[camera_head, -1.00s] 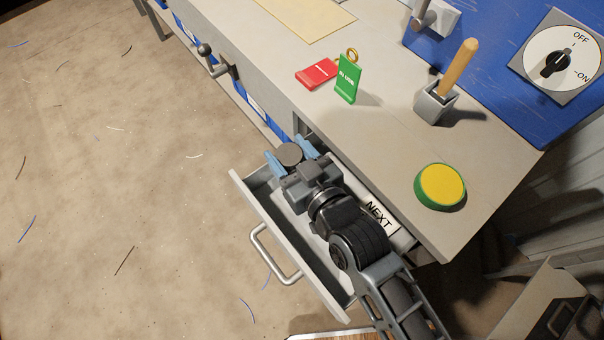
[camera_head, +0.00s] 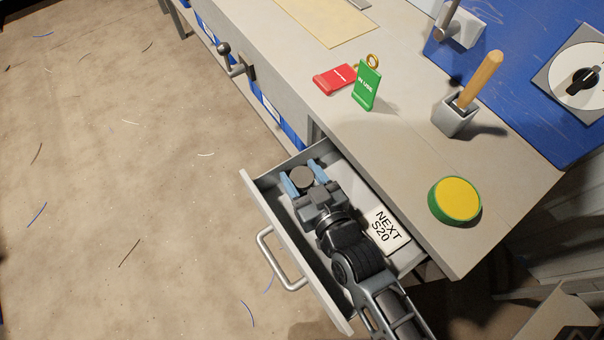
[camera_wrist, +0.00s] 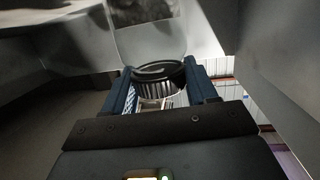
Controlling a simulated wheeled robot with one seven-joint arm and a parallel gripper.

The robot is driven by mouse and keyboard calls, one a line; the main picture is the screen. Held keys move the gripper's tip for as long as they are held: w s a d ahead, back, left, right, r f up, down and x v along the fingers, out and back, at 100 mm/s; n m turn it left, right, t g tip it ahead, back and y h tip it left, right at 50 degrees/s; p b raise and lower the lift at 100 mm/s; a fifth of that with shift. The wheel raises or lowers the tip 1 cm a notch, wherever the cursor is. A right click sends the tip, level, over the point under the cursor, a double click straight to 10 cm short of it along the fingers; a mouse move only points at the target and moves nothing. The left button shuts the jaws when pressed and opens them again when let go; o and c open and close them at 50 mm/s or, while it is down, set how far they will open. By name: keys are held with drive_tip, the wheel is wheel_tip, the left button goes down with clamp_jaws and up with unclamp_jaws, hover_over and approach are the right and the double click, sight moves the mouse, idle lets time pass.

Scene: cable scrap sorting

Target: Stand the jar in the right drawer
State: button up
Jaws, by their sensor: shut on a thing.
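The jar has a dark round lid (camera_head: 302,178) in the head view, and its body is hidden below the lid there. In the wrist view its clear body (camera_wrist: 150,42) and black ribbed lid (camera_wrist: 160,82) show between the blue fingers. My gripper (camera_head: 303,179) is shut on the jar at the lid. Gripper and jar are inside the outline of the open drawer (camera_head: 318,284), near its far left end. Whether the jar's base touches the drawer floor cannot be told.
A white block marked NEXT S20 (camera_head: 385,228) lies in the drawer beside my arm. On the bench (camera_head: 400,150) above are a red tag (camera_head: 334,79), a green tag (camera_head: 367,86), a yellow-green button (camera_head: 455,199) and a wooden-handled tool in a holder (camera_head: 454,116).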

drive_tip(key=o, duration=1.3)
drive_tip(key=shift+c, duration=0.2)
drive_tip(key=shift+r, duration=0.1)
drive_tip(key=v, duration=1.2)
